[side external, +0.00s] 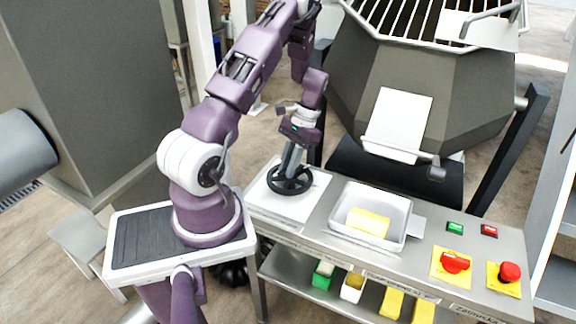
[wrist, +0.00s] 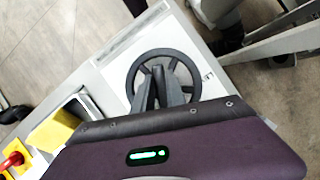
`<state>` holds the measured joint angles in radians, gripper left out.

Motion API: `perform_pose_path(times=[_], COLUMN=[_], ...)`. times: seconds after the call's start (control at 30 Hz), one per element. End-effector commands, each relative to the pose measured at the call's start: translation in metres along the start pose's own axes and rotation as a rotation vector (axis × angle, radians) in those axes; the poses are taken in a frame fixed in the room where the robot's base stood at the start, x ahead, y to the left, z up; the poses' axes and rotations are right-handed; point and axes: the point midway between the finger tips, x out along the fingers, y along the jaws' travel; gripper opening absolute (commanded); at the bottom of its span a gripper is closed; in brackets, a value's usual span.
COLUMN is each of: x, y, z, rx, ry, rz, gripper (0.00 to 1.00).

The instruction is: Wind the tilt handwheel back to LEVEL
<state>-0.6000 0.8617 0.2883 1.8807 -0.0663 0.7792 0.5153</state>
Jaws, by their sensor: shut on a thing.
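The tilt handwheel (side external: 290,187) is a black spoked wheel lying flat on a white plate (side external: 262,200) at the left end of the steel bench. It also shows in the wrist view (wrist: 133,75), with its rim and several spokes visible. My gripper (side external: 287,172) reaches down onto the wheel from above. Its fingers (wrist: 160,92) are close together over the wheel's middle, shut on part of the handwheel. I cannot read a LEVEL mark in either view.
A white tray (side external: 341,222) with a yellow block (side external: 368,223) sits right of the wheel. Green (side external: 455,228) and red (side external: 489,231) buttons, a red knob (side external: 455,262) and a red mushroom button (side external: 509,272) are at the right. The big hopper (side external: 450,90) stands behind.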

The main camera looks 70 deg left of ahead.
Motion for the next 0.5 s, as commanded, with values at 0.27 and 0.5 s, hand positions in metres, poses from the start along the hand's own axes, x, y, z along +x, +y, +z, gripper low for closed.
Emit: perform_pose_path(times=[0.27,0.5], x=[-0.0011,-0.0013], y=[0.0010,0.0018], z=[-0.0010,-0.0014], rx=[-0.218,-0.357], ry=[0.004,0.004], rz=[0.091,0.149], gripper=[0.00,0.00])
